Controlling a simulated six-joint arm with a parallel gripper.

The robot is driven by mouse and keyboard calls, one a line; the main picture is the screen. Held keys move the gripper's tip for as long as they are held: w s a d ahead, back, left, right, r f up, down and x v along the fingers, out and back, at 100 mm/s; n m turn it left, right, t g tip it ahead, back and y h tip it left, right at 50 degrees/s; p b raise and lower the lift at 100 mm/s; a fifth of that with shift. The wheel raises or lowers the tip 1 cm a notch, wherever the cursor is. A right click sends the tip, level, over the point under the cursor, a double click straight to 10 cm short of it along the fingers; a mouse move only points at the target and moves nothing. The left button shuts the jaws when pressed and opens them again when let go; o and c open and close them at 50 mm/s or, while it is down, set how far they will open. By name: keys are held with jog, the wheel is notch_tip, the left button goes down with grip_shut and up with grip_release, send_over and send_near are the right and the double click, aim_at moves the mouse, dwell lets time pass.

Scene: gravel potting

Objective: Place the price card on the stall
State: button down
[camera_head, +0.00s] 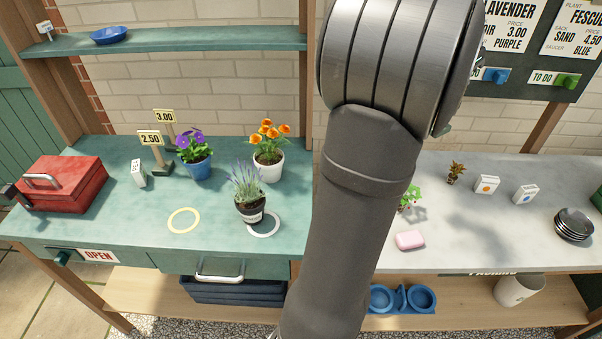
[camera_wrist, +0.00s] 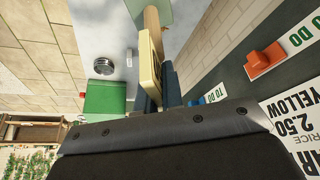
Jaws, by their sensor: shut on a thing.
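My gripper (camera_wrist: 165,88) is shut on a cream price card (camera_wrist: 148,72) in the wrist view. A wooden post (camera_wrist: 153,25) and a green base (camera_wrist: 180,10) show beyond the card; its number is not readable. In the head view my arm hides the gripper and this card. The green stall (camera_head: 130,222) is at left, with a 2.50 card (camera_head: 150,138) and a 3.00 card (camera_head: 164,116) standing at its back. A potted lavender (camera_head: 249,205) stands at the edge of a white ring (camera_head: 264,234). A yellow ring (camera_head: 184,232) on the stall is empty.
Purple flowers in a blue pot (camera_head: 199,169) and orange flowers in a white pot (camera_head: 269,166) stand behind the lavender. A red toolbox (camera_head: 62,190) is at left. A dark order board (camera_head: 535,75) hangs at upper right. The stall's front left is clear.

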jog(key=w+a+n+t+y, duration=0.1)
jog(key=w+a+n, duration=0.2)
jog(key=a, duration=0.9)
jog(key=w+a+n+y, duration=0.1)
jog(key=w+a+n, duration=0.15)
jog(key=a, duration=0.95)
jog(key=w+a+n+t+y, duration=0.1)
jog(key=w+a+n, duration=0.25)
jog(key=a, duration=0.85)
jog(key=s+a+n+y, duration=0.1)
jog(key=s+a+n, duration=0.3)
jog(key=a, duration=1.2)
jog(key=s+a+n+y, duration=0.1)
jog(key=s+a+n, duration=0.2)
jog(key=s+a, duration=0.8)
jog(key=w+a+f, duration=0.2)
jog(key=f, duration=0.3)
jog(key=w+a+f, duration=0.2)
jog(key=a+f, duration=0.1)
jog(key=f, duration=0.3)
jog(key=s+a+f, duration=0.2)
jog(key=a+f, duration=0.8)
jog(key=f, duration=0.1)
jog(key=shift+s+a+g, duration=0.3)
jog(key=shift+s+a, duration=0.05)
jog(key=shift+a, duration=0.05)
